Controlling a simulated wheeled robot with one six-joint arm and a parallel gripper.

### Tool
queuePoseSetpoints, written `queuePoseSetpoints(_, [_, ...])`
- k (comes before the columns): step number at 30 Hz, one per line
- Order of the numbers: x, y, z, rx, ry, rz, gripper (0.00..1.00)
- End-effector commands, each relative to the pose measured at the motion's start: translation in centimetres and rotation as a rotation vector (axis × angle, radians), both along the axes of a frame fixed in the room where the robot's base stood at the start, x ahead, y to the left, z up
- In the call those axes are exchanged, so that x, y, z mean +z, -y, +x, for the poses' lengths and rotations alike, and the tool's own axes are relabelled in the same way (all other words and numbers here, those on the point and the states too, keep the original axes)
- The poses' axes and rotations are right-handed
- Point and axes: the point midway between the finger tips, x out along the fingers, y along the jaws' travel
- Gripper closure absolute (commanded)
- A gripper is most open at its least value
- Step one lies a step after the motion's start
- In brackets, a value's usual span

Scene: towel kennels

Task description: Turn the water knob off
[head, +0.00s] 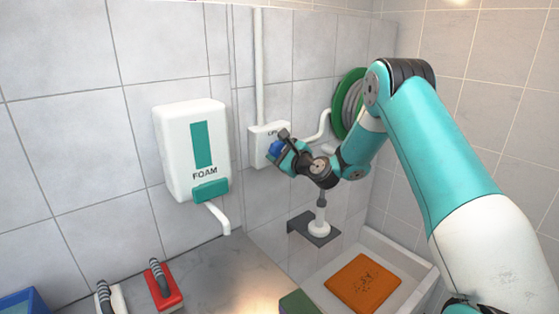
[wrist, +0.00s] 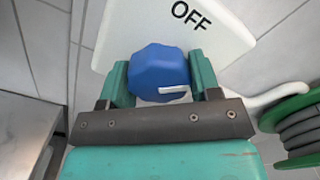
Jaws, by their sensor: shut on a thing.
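The blue water knob (wrist: 158,65) sits on the front of a white wall box (wrist: 120,35) marked OFF. A short white mark on the knob lies nearly level in the wrist view, on its lower side; the OFF label is above the knob. My gripper (wrist: 160,78) has its teal fingers on either side of the knob and is shut on it. In the head view the knob (head: 276,148) is partly hidden by my gripper (head: 284,150), and the box (head: 257,142) hangs on the tiled wall.
A white foam dispenser (head: 175,150) is on the wall to the left. A green hose reel (head: 343,100) is to the right, and a white pipe (head: 259,70) runs up from the box. Below are a basin (head: 415,262) with an orange towel (head: 363,284) and a grey counter (head: 225,270).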

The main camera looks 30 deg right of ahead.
Motion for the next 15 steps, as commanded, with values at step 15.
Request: queuePoseSetpoints(15, [-0.36,0.08,0.0,-0.001,0.095,-0.478,0.67])
